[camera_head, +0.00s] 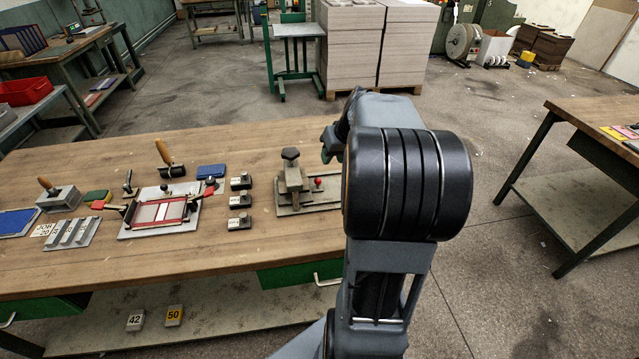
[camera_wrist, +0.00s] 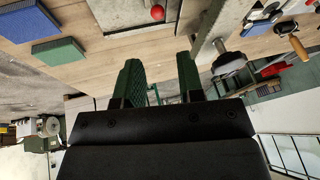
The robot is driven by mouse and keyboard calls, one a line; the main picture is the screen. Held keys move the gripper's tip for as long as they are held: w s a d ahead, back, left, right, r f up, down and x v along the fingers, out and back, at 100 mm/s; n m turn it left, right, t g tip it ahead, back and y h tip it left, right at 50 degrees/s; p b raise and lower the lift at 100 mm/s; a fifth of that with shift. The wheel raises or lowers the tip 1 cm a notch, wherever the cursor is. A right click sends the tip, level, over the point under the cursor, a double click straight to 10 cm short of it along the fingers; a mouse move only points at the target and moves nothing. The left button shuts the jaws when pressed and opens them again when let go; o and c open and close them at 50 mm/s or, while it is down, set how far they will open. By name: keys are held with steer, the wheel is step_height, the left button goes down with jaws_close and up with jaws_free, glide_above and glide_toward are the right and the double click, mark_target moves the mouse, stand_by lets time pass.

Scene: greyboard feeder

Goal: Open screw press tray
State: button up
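The screw press (camera_head: 292,183) stands on the wooden bench in the head view, with a dark knob on top and a grey base plate. A red ball (camera_head: 318,184) sits at the right of its base, and I take it for the tray's handle. In the wrist view the red ball (camera_wrist: 157,12) is at the top edge, over a pale grey plate. The press's dark knob (camera_wrist: 228,63) shows to the right of the fingers. My gripper (camera_wrist: 160,68) is open and empty, its green fingers apart, with the ball beyond the tips. In the head view my arm hides most of the gripper.
A red-framed fixture (camera_head: 162,211) and several small weights stand left of the press on the bench (camera_head: 150,262). Blue (camera_wrist: 25,20) and green (camera_wrist: 60,50) pads lie left in the wrist view. Pallet stacks (camera_head: 350,50) stand behind; open floor lies right.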

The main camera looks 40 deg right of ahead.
mark_target(320, 180)
steer(key=x, duration=1.3)
steer(key=shift+d+f, duration=0.25)
steer(key=shift+c, duration=0.5)
jaws_close()
